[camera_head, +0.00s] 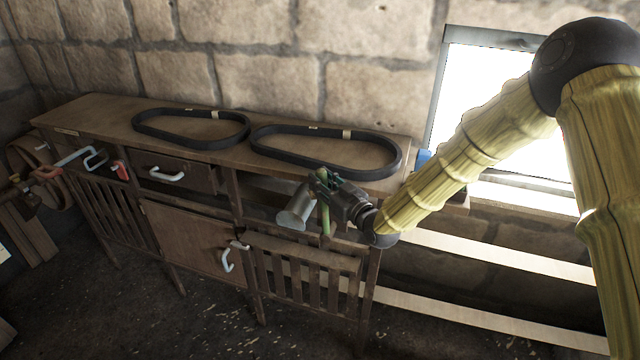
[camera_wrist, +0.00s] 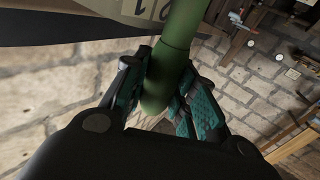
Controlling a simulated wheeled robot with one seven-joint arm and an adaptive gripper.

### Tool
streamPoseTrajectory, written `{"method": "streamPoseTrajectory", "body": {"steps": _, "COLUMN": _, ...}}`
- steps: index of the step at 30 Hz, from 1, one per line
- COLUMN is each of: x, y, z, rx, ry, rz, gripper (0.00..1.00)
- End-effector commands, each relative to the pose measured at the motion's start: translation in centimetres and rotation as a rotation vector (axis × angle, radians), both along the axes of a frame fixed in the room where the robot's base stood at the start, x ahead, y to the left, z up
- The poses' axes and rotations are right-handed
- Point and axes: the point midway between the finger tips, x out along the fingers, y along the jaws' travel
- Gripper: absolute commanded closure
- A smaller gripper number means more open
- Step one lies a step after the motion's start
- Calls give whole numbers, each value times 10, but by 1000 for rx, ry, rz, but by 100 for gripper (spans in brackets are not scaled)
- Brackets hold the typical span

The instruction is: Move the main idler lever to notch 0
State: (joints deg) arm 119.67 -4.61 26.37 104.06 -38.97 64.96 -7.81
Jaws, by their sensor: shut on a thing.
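My gripper (camera_head: 328,186) is at the right end of the wooden cabinet. In the wrist view, its two teal-padded fingers (camera_wrist: 160,85) are shut around a green rod-like lever handle (camera_wrist: 182,35) with a rounded end. The green lever (camera_head: 325,222) shows only in small part below the gripper in the head view. A pale plate with dark numerals (camera_wrist: 150,9) lies beside the lever at the top of the wrist view. The numerals are cut off, so I cannot tell which notch the lever stands at.
Two black belts (camera_head: 190,144) (camera_head: 326,170) lie on the cabinet top (camera_head: 105,110). A grey cylinder (camera_head: 296,207) is beside my gripper. Grey-handled drawers and doors (camera_head: 195,235) are in front. A bright window (camera_head: 490,100) is behind my arm. Floor shows at front left.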

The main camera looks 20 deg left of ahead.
Motion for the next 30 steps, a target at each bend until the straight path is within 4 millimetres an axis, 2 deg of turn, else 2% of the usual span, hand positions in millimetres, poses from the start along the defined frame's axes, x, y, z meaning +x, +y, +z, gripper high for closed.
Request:
{"method": "streamPoseTrajectory", "body": {"steps": 1, "x": 0, "y": -4, "z": -5, "rx": 19, "ry": -1, "rz": -1, "gripper": 100}}
{"method": "streamPoseTrajectory", "body": {"steps": 30, "x": -3, "y": -75, "z": -14, "rx": 371, "ry": -11, "rz": -1, "gripper": 100}}
